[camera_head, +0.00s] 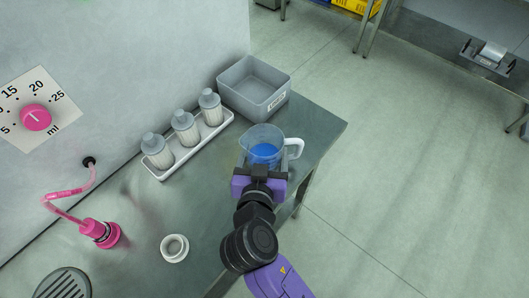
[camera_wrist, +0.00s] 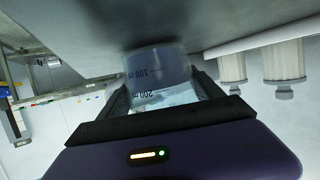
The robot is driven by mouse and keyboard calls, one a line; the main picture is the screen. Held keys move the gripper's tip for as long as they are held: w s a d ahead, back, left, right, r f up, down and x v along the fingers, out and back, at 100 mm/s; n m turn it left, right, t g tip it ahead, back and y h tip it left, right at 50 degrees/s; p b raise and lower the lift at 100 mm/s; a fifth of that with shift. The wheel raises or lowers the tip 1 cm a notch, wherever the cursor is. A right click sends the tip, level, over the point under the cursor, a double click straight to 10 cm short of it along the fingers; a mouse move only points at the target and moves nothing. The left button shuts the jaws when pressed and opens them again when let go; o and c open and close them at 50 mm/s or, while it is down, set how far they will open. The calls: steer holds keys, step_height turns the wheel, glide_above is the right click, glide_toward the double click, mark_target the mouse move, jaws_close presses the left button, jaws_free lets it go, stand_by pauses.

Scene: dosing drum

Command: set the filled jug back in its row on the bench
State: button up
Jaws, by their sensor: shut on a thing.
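The jug (camera_head: 264,138) is clear, with a white handle on its right and blue liquid inside. It is upright over the right part of the bench (camera_head: 318,128), right of the bottle tray. My gripper (camera_head: 262,165) is shut on the jug from the near side. In the wrist view, the jug (camera_wrist: 158,68) with its volume marks sits between both fingers of my gripper (camera_wrist: 163,92). Its base is close to the bench surface (camera_wrist: 90,25); I cannot tell if it touches. No other jug shows on the bench.
A white tray (camera_head: 158,174) with three grey-capped bottles (camera_head: 184,128) stands left of the jug. A grey bin (camera_head: 254,90) is behind. A white ring (camera_head: 174,248), a pink nozzle (camera_head: 101,233) and a drain grate (camera_head: 64,284) are at the near left. The bench's right edge is close to the jug.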

steer(key=shift+f, duration=0.15)
steer(key=o, duration=1.9)
steer(key=shift+c, duration=0.2)
steer(key=shift+r, duration=0.3)
steer(key=b+v, duration=0.1)
steer(key=v, duration=1.1)
steer(key=shift+f, duration=0.1)
